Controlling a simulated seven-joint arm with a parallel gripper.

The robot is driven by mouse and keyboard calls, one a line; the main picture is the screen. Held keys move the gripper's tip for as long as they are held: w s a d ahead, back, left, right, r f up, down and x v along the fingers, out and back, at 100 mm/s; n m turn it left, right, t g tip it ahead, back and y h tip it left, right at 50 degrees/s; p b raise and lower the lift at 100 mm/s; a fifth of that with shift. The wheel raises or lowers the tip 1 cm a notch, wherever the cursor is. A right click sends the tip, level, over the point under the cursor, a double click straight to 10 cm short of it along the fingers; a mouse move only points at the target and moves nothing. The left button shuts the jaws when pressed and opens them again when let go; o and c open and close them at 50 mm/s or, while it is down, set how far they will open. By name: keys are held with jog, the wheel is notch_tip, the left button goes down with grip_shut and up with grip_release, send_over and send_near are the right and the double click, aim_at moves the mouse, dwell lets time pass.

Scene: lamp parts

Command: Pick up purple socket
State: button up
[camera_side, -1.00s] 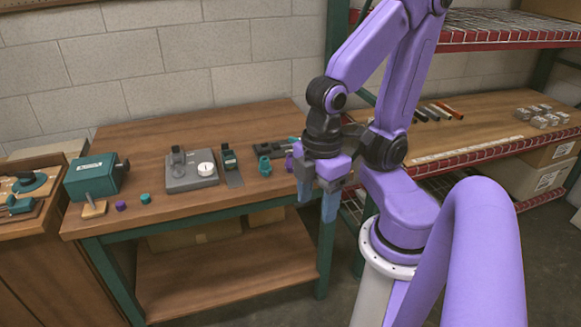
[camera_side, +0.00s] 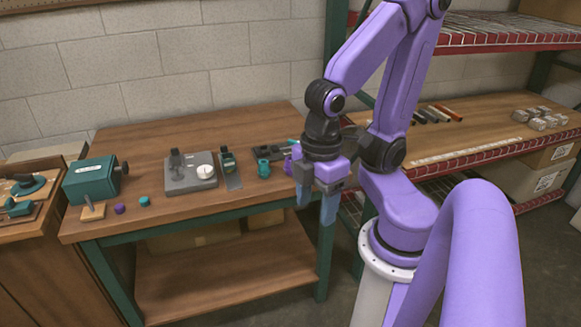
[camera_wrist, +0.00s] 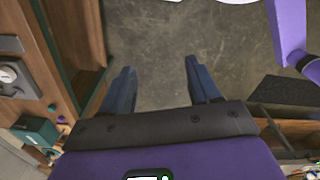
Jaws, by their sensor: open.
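A purple part (camera_side: 288,166), likely the purple socket, sits at the right end of the wooden bench in the side view. My gripper hides some of it. A similar teal part (camera_side: 263,167) stands just left of it. My gripper (camera_side: 315,202) is open and empty, fingers pointing down, at the bench's right front corner. In the wrist view my gripper (camera_wrist: 158,70) has only grey floor between its fingers; I cannot make out the purple part there.
A teal box (camera_side: 96,180), a grey base with a white dial (camera_side: 191,173) and a dark tool (camera_side: 230,168) stand on the bench (camera_side: 210,198). The bench's middle front is clear.

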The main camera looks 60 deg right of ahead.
jog(key=w+d+f+m+t, duration=0.2)
jog(key=w+f, duration=0.2)
jog(key=w, duration=0.8)
jog(key=w+d+f+m, duration=0.1)
jog(key=w+d+f, duration=0.9)
jog(key=w+d, duration=0.1)
jog(key=s+d+f+m+t+y, duration=0.3)
jog(key=s+d+f+m+t, duration=0.25)
jog(key=d+f, duration=0.45)
jog(key=s+d+r+m+t+h, duration=0.5)
jog(key=s+m+t+h, duration=0.4)
jog(key=h, duration=0.3)
jog(key=shift+m+g, duration=0.35)
jog(key=shift+g, duration=0.1)
jog(key=x, duration=1.1)
jog(key=shift+w+d+f, duration=0.15)
jog(key=shift+d+f, duration=0.05)
jog(key=shift+d, duration=0.15)
jog(key=shift+x, duration=2.9)
jog(key=shift+d+f, duration=0.15)
